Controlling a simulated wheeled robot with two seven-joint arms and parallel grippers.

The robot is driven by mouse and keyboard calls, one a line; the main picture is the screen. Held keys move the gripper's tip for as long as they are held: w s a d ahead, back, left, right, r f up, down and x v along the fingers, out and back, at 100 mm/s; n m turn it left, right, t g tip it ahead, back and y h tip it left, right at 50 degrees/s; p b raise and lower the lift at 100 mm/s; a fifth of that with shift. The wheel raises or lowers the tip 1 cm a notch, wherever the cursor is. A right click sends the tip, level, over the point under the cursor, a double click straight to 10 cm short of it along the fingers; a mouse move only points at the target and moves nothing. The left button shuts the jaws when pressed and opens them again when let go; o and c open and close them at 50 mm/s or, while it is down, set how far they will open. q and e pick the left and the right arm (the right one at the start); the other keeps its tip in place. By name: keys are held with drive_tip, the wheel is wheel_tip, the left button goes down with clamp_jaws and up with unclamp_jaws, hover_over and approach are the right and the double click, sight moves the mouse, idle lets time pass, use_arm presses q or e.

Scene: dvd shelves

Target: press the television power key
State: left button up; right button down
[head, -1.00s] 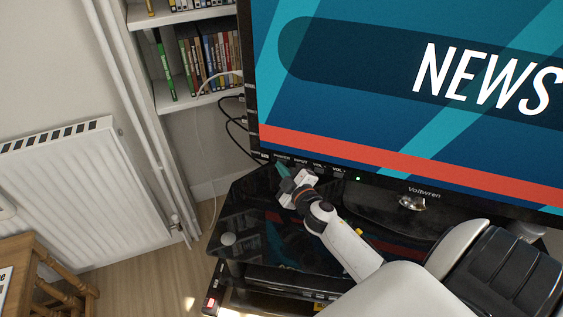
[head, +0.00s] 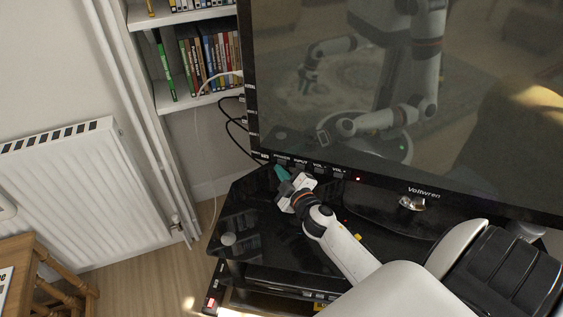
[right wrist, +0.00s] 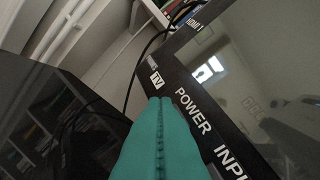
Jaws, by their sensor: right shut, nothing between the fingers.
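The television (head: 400,110) stands on a black glass stand, and its screen is dark with reflections of me. A small red light (head: 357,179) shows on its lower bezel. The power key (head: 282,160) is in the row of labelled keys at the lower left of the bezel; in the right wrist view its label POWER (right wrist: 193,111) shows on the bezel. My right gripper (head: 281,172) is shut and empty, its teal fingertips just below the power key. In the right wrist view the shut fingers (right wrist: 158,106) point at the bezel beside the label; I cannot tell whether they touch. My left gripper is not in view.
The black glass stand (head: 240,215) lies under my right arm. A white shelf with cases (head: 205,60) stands behind at the left, with loose cables (head: 235,125) beside the television. A white radiator (head: 65,190) and a wooden stool (head: 45,265) are at the left.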

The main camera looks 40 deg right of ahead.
drive_tip(key=s+a, duration=0.1)
drive_tip(key=a, duration=0.1)
drive_tip(key=s+a, duration=0.2)
idle(0.7)
idle(1.8)
